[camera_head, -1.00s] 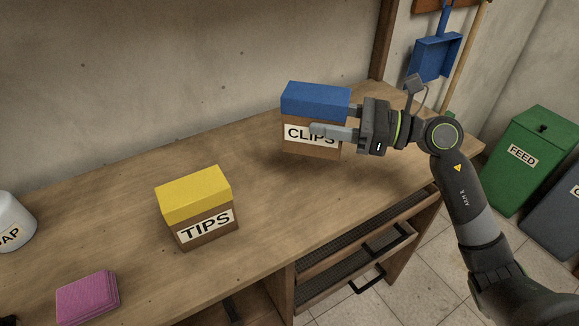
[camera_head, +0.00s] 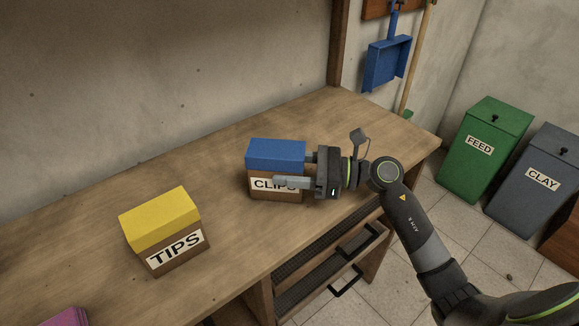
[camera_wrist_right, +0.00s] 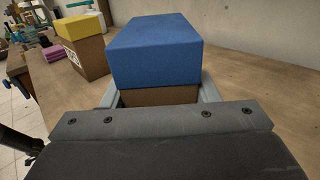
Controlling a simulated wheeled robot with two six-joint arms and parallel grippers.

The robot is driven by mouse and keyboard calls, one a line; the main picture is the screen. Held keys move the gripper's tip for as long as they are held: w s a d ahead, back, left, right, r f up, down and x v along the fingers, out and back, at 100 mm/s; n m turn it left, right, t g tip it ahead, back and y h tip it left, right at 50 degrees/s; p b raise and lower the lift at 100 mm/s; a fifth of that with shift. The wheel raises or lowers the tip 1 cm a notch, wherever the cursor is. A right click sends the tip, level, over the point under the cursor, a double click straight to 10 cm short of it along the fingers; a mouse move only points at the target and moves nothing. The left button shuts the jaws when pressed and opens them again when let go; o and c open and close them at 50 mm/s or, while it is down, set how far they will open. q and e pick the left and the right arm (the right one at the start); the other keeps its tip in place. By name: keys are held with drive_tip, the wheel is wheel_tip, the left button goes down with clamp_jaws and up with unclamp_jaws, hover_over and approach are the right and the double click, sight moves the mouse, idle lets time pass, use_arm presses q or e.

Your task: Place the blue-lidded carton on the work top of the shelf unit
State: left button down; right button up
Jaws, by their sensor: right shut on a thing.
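The blue-lidded carton (camera_head: 276,155) has a brown body with a CLIPS label, partly covered by a finger. It is upright at the work top (camera_head: 330,125) of the shelf unit; I cannot tell surely whether its base touches the wood. My right gripper (camera_head: 296,170) is shut on the carton from the right, one finger along its front. In the right wrist view the blue lid (camera_wrist_right: 155,48) stands between the two fingers. My left gripper is not in view.
A yellow-lidded TIPS carton (camera_head: 162,232) stands to the left, with a gap between. A pink item (camera_head: 62,318) lies at the lower left. Open drawers (camera_head: 325,262) are under the front edge. Green (camera_head: 485,150) and grey (camera_head: 540,180) bins stand right. The far right work top is bare.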

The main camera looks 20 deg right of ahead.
drive_tip(key=o, duration=0.7)
drive_tip(key=shift+f, duration=0.2)
drive_tip(key=o, duration=0.4)
drive_tip(key=shift+r, duration=0.1)
drive_tip(key=shift+r, duration=0.1)
drive_tip(key=shift+d, duration=0.1)
drive_tip(key=b+v, duration=0.2)
drive_tip(key=v, duration=0.8)
drive_tip(key=shift+s+d+b, duration=0.2)
drive_tip(key=shift+b, duration=0.2)
drive_tip(key=shift+s+d, duration=0.25)
drive_tip(key=shift+d, duration=0.35)
